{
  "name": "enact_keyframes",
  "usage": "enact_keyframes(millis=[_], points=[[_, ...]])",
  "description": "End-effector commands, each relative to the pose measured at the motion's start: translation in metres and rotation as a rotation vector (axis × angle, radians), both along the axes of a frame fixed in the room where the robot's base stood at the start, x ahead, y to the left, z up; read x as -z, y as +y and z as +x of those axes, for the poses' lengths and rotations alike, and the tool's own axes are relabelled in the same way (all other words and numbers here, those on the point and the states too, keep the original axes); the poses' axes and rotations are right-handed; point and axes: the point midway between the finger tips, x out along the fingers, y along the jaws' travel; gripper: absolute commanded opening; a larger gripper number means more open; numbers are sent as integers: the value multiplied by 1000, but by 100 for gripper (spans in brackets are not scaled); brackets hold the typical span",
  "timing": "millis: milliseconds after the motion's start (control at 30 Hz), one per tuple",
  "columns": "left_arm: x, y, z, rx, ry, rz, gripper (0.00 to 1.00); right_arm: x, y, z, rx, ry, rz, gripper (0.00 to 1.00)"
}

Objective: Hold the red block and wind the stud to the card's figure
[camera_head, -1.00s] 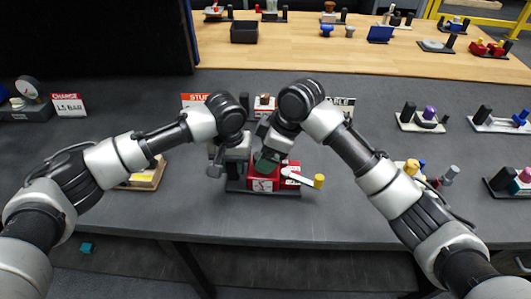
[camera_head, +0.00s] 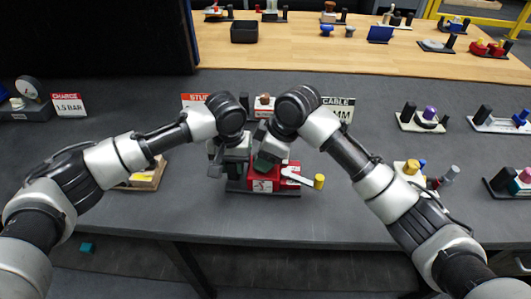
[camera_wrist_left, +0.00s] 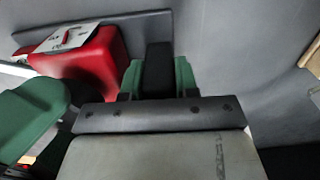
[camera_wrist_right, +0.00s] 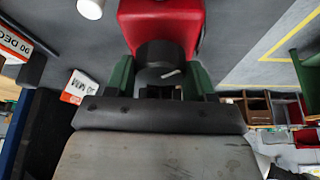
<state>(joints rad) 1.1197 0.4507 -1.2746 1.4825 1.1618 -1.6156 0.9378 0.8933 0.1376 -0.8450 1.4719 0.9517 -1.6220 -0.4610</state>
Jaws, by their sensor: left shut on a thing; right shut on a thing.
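The red block (camera_head: 263,185) sits on a dark base plate on the grey bench, with a dial on its front and a white lever with a yellow knob (camera_head: 319,181) at its right. My left gripper (camera_wrist_left: 158,72) is shut on a black upright post beside the red block (camera_wrist_left: 95,62). My right gripper (camera_wrist_right: 158,78) is shut on a black round stud (camera_wrist_right: 155,55) with a white mark, at the red block (camera_wrist_right: 160,18). In the head view both grippers partly hide the block. The red STUD card (camera_head: 195,101) stands behind; its figure is hidden by my left arm.
A CHARGE card (camera_head: 69,105) with a gauge stands at the left. A CABLE card (camera_head: 338,109) stands behind my right arm. Several small fixtures, including one with a purple knob (camera_head: 430,113), stand at the right. A wooden bench (camera_head: 300,60) lies behind.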

Motion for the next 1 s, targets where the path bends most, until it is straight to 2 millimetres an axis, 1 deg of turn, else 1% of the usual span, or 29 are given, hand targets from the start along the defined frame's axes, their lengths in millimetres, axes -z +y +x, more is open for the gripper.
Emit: enact_keyframes(millis=[33,133,367,400,567,867,1000], points=[[5,2,-1,-8,8,4,0,0,1,-2,23,3,1,30],[5,2,-1,-9,7,4,0,0,1,-2,58,3,3,30],[5,2,-1,-11,7,5,0,0,2,-2,60,4,3,30],[5,2,-1,-11,7,5,0,0,2,-2,60,4,3,55],[5,2,-1,-10,7,5,0,0,1,-2,60,3,3,80],[5,2,-1,-6,6,5,0,-1,0,-1,63,1,2,80],[5,2,-1,-5,6,5,0,-13,-5,-2,64,-1,2,80]])
